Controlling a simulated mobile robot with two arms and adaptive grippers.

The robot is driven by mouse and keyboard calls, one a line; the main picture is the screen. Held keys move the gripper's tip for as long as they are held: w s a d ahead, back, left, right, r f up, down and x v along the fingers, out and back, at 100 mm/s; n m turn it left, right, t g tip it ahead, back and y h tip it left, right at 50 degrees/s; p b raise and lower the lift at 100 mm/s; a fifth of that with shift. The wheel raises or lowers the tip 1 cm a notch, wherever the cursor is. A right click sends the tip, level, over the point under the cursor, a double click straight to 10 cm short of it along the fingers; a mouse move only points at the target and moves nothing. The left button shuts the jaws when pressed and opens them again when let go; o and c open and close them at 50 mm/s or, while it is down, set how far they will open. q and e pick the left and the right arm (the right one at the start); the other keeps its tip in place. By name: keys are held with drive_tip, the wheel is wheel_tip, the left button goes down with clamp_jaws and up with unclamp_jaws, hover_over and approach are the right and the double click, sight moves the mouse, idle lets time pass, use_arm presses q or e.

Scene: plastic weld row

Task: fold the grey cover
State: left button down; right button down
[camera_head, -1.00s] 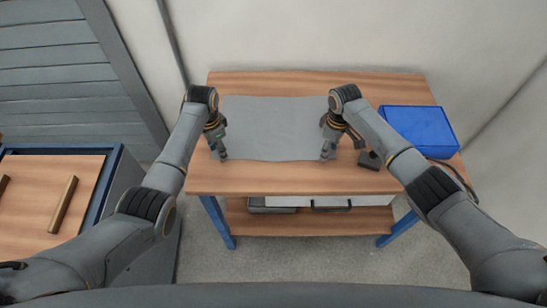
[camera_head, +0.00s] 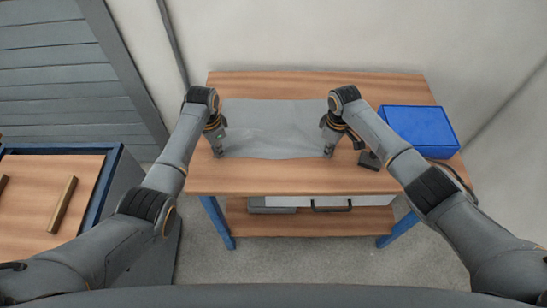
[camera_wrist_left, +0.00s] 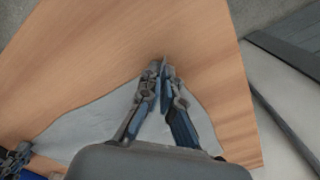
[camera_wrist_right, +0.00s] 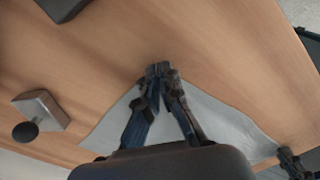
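The grey cover (camera_head: 272,120) lies on the wooden tabletop. Its near corners rise to my grippers, and soft creases run across it. My left gripper (camera_head: 218,153) is at the near left corner. In the left wrist view its fingertips (camera_wrist_left: 161,66) are together on the cover's edge (camera_wrist_left: 100,125). My right gripper (camera_head: 328,153) is at the near right corner. In the right wrist view its fingertips (camera_wrist_right: 160,70) are together on the cover's peaked edge (camera_wrist_right: 215,115). The fingers hide the pinched cloth itself.
A blue box (camera_head: 420,128) stands on the table's right side. A small block with a dark round knob (camera_wrist_right: 42,110) sits close to my right gripper. The front strip of the tabletop (camera_head: 270,180) is clear. Another bench with bars (camera_head: 63,205) is at the left.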

use_arm(q)
drive_tip(key=shift+s+a, duration=0.1)
use_arm(e)
drive_tip(key=shift+s+d, duration=0.1)
idle(0.3)
